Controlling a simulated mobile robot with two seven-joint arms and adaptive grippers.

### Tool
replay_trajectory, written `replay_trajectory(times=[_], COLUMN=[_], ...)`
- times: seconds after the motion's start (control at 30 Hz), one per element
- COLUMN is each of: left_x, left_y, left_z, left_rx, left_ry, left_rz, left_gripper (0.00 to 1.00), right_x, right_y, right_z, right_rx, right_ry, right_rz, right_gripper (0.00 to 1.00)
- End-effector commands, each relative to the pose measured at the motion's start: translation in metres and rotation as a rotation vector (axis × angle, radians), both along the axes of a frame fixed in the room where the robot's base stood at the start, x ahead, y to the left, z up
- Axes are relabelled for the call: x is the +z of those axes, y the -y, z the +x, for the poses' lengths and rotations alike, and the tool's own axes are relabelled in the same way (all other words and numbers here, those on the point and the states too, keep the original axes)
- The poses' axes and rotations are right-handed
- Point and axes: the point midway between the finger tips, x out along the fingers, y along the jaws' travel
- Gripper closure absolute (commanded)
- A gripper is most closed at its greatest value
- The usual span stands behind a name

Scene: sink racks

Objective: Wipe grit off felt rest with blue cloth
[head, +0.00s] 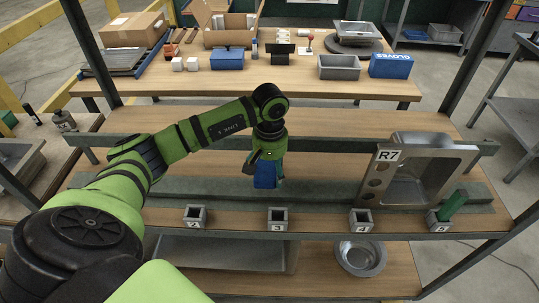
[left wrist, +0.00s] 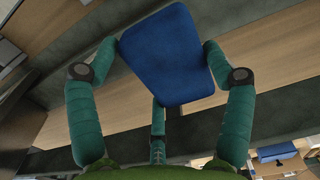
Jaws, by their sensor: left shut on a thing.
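A blue cloth (head: 265,176) hangs from my left gripper (head: 268,158), just over the middle of the long grey-green felt rest (head: 225,190) on the rack shelf. I cannot tell whether the cloth touches the felt. In the left wrist view the blue cloth (left wrist: 172,58) is spread flat between the teal fingers of my left gripper (left wrist: 160,62), which are shut on it. The felt looks dark and uneven; I cannot make out separate grit. Part of it behind the cloth is hidden. My right gripper is not in view.
A steel sink (head: 425,170) with an R7 label leans at the shelf's right. Numbered holders (head: 278,219) line the front edge; the rightmost has a green block (head: 453,205). A green back rail (head: 330,148) runs behind. Left of the cloth, the felt is clear.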

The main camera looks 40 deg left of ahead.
Motion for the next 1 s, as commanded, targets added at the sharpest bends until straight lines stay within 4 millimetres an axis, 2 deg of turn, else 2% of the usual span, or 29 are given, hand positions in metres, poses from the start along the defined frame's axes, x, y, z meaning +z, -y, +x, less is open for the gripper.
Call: replay_trajectory(times=[0.03, 0.37, 1.0], left_x=[0.008, 0.034, 0.033], left_y=[-0.001, 0.0, 0.002], left_z=[0.0, -0.003, -0.004], left_rx=[0.002, 0.014, 0.008], left_ry=[0.0, 0.0, -0.001], left_rz=[0.001, 0.001, 0.002], left_gripper=[0.45, 0.45, 0.45], right_x=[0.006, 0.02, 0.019], right_y=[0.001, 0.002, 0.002], right_z=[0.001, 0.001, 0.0], right_rx=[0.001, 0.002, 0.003], right_ry=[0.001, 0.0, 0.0], right_rz=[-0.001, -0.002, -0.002], right_gripper=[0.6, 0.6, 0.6])
